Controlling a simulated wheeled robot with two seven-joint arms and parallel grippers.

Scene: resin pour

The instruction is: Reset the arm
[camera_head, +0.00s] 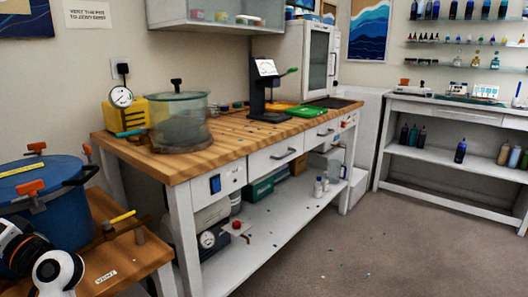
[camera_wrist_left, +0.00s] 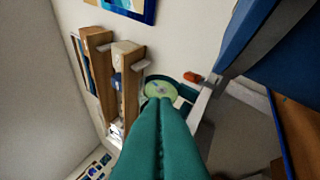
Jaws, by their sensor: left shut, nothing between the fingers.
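My left arm (camera_head: 45,262) shows at the lower left of the head view, in front of the blue pot (camera_head: 50,215) on the small wooden table. Its fingertips cannot be made out there. In the left wrist view my left gripper (camera_wrist_left: 163,106) is a pair of long teal fingers, pressed together and empty. Beyond their tips is a round greenish disc (camera_wrist_left: 158,89), too unclear to name. My right gripper is in neither view.
The small wooden table (camera_head: 122,262) also holds a yellow-handled tool. The wooden workbench (camera_head: 225,142) carries a clear chamber (camera_head: 180,118), a yellow pump with a gauge (camera_head: 122,97) and a black stand (camera_head: 262,90). The floor (camera_head: 350,255) at right is mostly clear.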

